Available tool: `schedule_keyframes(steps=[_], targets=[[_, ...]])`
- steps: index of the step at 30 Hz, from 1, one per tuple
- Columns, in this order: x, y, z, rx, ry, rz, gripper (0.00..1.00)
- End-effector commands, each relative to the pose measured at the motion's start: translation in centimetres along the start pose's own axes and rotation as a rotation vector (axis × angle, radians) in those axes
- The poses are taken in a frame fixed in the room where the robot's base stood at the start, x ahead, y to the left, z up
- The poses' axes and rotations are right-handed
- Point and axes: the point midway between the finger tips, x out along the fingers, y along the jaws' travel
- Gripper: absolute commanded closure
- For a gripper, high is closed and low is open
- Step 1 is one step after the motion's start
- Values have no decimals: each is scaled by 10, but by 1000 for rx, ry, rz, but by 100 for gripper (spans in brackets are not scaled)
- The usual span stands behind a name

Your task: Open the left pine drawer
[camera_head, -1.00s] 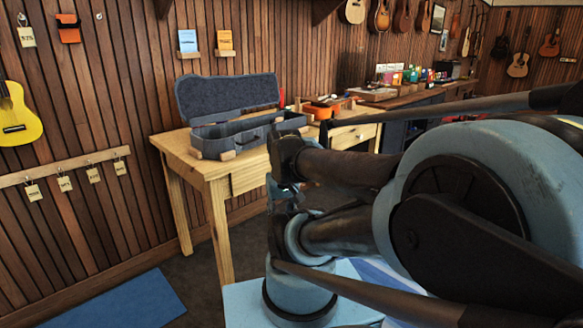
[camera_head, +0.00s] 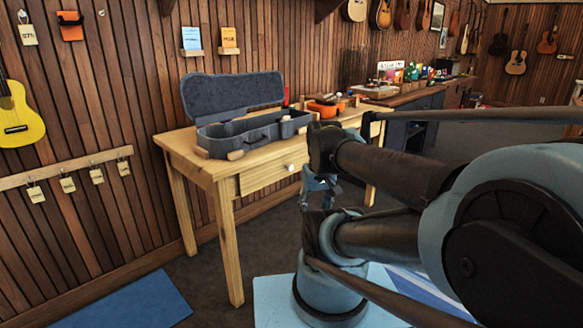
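The pine table (camera_head: 187,142) stands against the wood-panelled wall. Its left pine drawer (camera_head: 265,176) is flush with the table front, with a round pale knob (camera_head: 290,167) near the middle of its face. The drawer's right end is partly hidden by my arm. My gripper (camera_head: 318,196) hangs in front of the table, to the right of the knob and lower in the picture. Its fingers are small and partly hidden by my arm, so I cannot tell whether they are open or shut. I cannot tell how far it is from the drawer.
An open grey ukulele case (camera_head: 250,132) rests on the table top. An orange tray (camera_head: 326,108) with items is to its right. A blue mat (camera_head: 130,302) lies on the floor at front left. Dark floor is free in front of the table's left leg.

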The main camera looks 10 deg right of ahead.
Motion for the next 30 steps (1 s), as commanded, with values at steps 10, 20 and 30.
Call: schedule_keyframes(steps=[10, 20, 30], targets=[[-40, 2, -94, -142, 30, -56, 53], [-57, 12, -196, -284, 72, -105, 53], [-49, 33, -304, -430, 130, -145, 53]])
